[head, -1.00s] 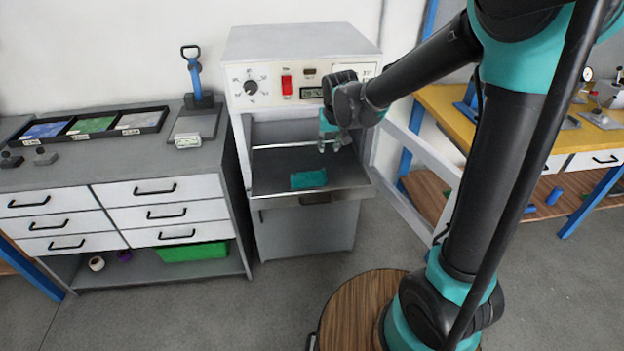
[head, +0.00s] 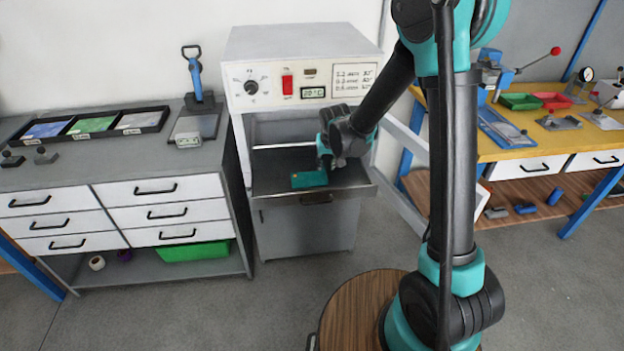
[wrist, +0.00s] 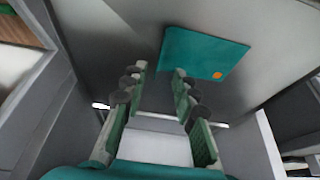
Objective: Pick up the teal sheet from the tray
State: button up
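The teal sheet (head: 309,179) lies flat on the pulled-out grey metal tray (head: 268,187) of the white oven-like machine. In the wrist view the teal sheet (wrist: 203,54) shows an orange dot near one corner and lies beyond the fingertips, toward the right. My gripper (head: 326,166) is low over the tray, just behind and right of the sheet in the head view. In the wrist view my gripper (wrist: 160,72) has its two fingers apart with nothing between them. I cannot tell how high the fingertips are above the tray.
The machine (head: 300,70) has a red switch and a display reading about 20 °C. On the left, a grey bench (head: 90,165) holds a black sample rack (head: 85,124) and a blue-handled tool (head: 195,85). A yellow workbench (head: 540,140) stands at right.

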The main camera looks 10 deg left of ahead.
aim_at(309, 176)
jog(key=shift+x, duration=2.35)
jog(key=shift+s+d+f, duration=0.1)
jog(key=shift+s, duration=0.05)
jog(key=shift+c, duration=0.6)
grip_shut()
